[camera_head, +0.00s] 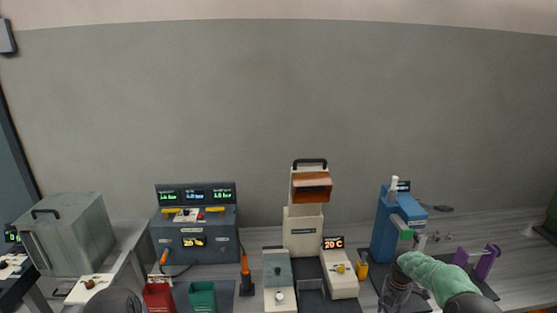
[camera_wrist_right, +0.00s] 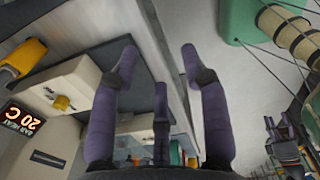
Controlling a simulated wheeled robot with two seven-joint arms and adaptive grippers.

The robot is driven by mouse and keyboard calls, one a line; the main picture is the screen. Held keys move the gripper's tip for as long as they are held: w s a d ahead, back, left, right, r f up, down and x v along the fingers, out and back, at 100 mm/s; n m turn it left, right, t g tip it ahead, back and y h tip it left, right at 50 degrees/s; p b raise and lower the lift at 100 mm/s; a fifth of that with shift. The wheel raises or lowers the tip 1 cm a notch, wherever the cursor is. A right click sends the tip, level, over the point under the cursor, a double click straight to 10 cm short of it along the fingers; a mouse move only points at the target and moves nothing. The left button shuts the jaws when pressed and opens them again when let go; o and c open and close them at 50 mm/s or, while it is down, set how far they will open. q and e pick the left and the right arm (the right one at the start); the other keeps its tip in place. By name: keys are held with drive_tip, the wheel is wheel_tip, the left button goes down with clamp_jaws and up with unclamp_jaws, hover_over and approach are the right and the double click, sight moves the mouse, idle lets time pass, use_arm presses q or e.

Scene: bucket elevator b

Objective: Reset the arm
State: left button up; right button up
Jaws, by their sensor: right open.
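My right arm (camera_head: 440,274), with a green sleeve, reaches in from the lower right of the head view.
A cream heater with a "20 C" display (camera_head: 333,243) stands left of the right wrist. The blue machine (camera_head: 386,226) stands behind it. Red (camera_head: 158,298) and green (camera_head: 202,297) bins are left. Bare bench lies further right.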

drive_tip(key=s+a+f+m+y+b, duration=0.25)
drive_tip(key=s+a+f+m, duration=0.3)
drive_tip(key=a+f, duration=0.45)
drive_tip(key=s+a+f+m+y+b, duration=0.1)
drive_tip(key=s+a+f+m+b, duration=0.4)
drive_tip(key=a+f, duration=0.5)
use_arm(q)
wheel_tip(320, 180, down, 13)
drive_tip(key=b, duration=0.5)
drive_tip(key=shift+w, duration=0.35)
use_arm(e)
drive_tip(key=s+a+f+m, duration=0.2)
drive_tip(key=s+f+m, duration=0.1)
drive_tip(key=s, duration=0.4)
drive_tip(key=s+a+f+m, duration=0.3)
drive_tip(key=s+m, duration=0.3)
drive_tip(key=s, duration=0.2)
drive_tip(key=s+a+f+m, duration=0.2)
drive_tip(key=s+f+m, duration=0.1)
drive_tip(key=s, duration=0.4)
drive_tip(key=shift+s+a+m, duration=0.35)
drive_tip(key=shift+a+m, duration=0.05)
drive_tip(key=shift+m, duration=0.25)
drive_tip(key=shift+f, duration=0.1)
